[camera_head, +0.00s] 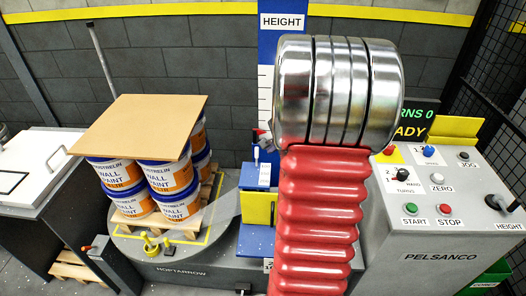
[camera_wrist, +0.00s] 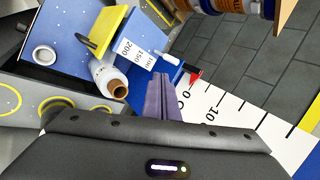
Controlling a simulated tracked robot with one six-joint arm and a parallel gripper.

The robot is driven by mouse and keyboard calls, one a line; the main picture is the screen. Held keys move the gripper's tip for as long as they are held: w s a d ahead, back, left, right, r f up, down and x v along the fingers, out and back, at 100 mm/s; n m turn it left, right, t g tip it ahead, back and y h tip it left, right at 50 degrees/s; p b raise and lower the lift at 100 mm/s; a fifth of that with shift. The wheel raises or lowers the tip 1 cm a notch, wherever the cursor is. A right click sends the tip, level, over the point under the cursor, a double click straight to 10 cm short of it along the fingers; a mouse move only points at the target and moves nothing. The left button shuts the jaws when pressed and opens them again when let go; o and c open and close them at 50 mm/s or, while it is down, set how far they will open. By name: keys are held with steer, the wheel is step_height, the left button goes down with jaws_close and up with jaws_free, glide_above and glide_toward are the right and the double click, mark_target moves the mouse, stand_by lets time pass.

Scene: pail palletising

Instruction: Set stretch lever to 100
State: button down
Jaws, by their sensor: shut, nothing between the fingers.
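In the wrist view, a white scale label (camera_wrist: 136,54) marked 200, 150 and 100 sits on the blue carriage (camera_wrist: 68,22). A short white peg (camera_wrist: 168,59) sticks out beside its 100 end, and a black handle (camera_wrist: 86,43) lies by the yellow block (camera_wrist: 108,28) near its 200 end. I cannot tell for sure which is the stretch lever. My gripper (camera_wrist: 161,80) is shut and empty, its fingers close below the label. In the head view the carriage (camera_head: 257,176) shows left of my red arm, which hides my gripper.
A film roll (camera_wrist: 108,78) and a red pointer (camera_wrist: 195,78) on the height scale are close to my fingers. A pallet of paint pails (camera_head: 172,180) under a brown sheet (camera_head: 140,125) stands on the turntable at left. The control panel (camera_head: 440,215) is at right.

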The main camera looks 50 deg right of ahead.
glide_toward(257, 154)
step_height(257, 154, down, 3)
steer(key=w, duration=0.1)
steer(key=w+d+f, duration=0.1)
steer(key=w, duration=0.1)
steer(key=shift+d+f, duration=0.25)
steer(key=shift+f, duration=0.05)
stand_by(0.4)
